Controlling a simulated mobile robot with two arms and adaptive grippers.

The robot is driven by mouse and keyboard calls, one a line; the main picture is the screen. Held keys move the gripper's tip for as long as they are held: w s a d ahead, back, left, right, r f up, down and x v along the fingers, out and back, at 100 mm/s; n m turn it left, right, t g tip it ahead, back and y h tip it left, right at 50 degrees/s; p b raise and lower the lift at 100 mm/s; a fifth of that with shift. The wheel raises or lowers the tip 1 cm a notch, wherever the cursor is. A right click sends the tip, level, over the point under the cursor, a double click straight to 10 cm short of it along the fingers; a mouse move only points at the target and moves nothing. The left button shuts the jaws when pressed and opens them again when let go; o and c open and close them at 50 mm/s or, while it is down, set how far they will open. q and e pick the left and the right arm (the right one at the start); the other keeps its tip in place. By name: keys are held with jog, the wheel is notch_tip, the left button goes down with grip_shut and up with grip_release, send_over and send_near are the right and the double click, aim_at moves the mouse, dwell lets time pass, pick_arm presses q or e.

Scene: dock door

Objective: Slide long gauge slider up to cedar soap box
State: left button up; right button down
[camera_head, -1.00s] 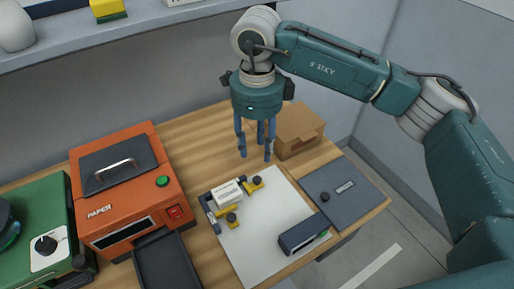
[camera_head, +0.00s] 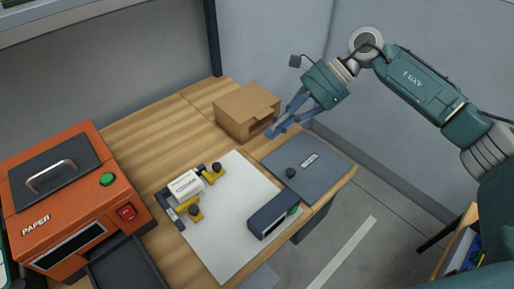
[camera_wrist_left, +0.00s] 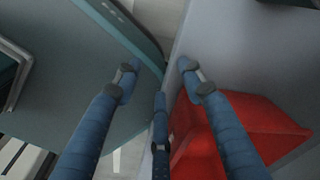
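The white labelled box (camera_head: 186,186), apparently the cedar soap box, sits at the upper left of the white sheet (camera_head: 228,245). Its print is too small to read. A dark bar (camera_head: 175,210) runs along its left side. Two yellow pieces with black knobs are close to it: one at its upper right (camera_head: 211,173), one at its lower right (camera_head: 188,212). I cannot tell which is the long gauge slider. My right gripper (camera_head: 277,129) is above the table by the carton, apart from these pieces; its finger opening is unclear. My left gripper (camera_wrist_left: 158,84) is open and empty in the left wrist view.
A cardboard carton (camera_head: 246,111) stands behind the sheet. A grey flat panel (camera_head: 308,167) with a knob and a dark block (camera_head: 273,215) lie to the right. An orange machine (camera_head: 75,200) stands left. A red object (camera_wrist_left: 235,130) is below my left gripper.

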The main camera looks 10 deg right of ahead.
jog(key=p, duration=0.4)
send_near(209, 176)
jog(key=w+d+f, duration=0.2)
jog(key=f, duration=0.1)
jog(key=shift+w+d+f, duration=0.15)
jog(key=shift+w+d, duration=0.05)
jog(key=shift+d, duration=0.2)
jog(key=shift+a+f+p, duration=0.2)
jog(key=shift+a+p, duration=0.15)
jog(key=shift+a, duration=0.75)
jog(key=shift+s+a+f, duration=0.15)
jog(key=shift+a+f, duration=0.15)
jog(key=shift+a, duration=0.3)
jog(key=s+a, duration=0.2)
jog(key=a, duration=0.1)
jog(key=shift+s+a, duration=0.15)
jog(key=shift+a, duration=0.05)
jog(key=shift+d, duration=0.1)
